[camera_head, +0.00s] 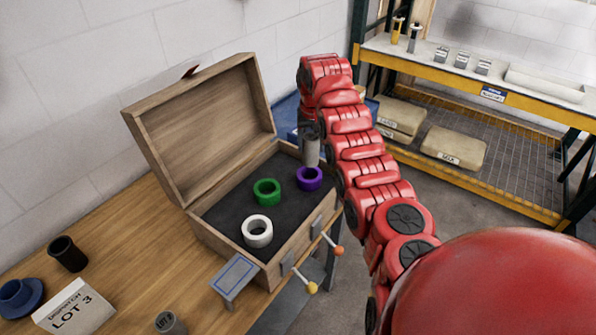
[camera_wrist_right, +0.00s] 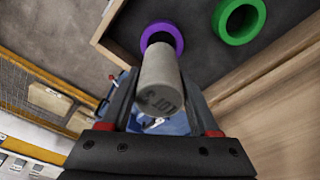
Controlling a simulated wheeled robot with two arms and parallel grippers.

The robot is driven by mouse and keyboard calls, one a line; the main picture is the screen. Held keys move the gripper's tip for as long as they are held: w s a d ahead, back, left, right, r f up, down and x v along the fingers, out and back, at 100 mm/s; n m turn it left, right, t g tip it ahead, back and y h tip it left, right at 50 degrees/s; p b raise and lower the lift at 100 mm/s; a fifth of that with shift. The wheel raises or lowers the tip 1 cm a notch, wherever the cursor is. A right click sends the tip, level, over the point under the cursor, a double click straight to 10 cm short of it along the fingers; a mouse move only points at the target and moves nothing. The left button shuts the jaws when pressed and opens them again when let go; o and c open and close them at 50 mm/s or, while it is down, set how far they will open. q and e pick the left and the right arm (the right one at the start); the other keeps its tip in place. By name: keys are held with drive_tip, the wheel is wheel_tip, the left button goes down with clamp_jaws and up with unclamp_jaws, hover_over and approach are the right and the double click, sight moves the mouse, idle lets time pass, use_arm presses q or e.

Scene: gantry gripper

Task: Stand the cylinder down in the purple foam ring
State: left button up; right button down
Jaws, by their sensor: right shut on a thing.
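A grey cylinder (camera_wrist_right: 160,82) with printed marks is held between the fingers of my right gripper (camera_wrist_right: 165,105). In the head view the cylinder (camera_head: 311,152) hangs upright just behind and above the purple foam ring (camera_head: 309,179). The purple ring also shows in the right wrist view (camera_wrist_right: 178,32), partly covered by the cylinder's far end; I cannot tell whether they touch. A green ring (camera_head: 267,192) and a white ring (camera_head: 257,231) sit on the dark floor of the wooden box. My left gripper is not in view.
The open wooden box (camera_head: 222,241) has a raised lid (camera_head: 205,125) at its back left. A yellow-edged rack (camera_head: 473,72) stands at the back right.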

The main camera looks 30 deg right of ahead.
sight(310, 165)
wheel_tip(310, 165, down, 8)
drive_tip(key=p, duration=0.3)
drive_tip(key=shift+a+p, duration=0.1)
drive_tip(key=shift+p, duration=0.25)
drive_tip(key=shift+f, duration=0.2)
drive_tip(key=shift+f, duration=0.1)
drive_tip(key=shift+c, duration=0.6)
unclamp_jaws()
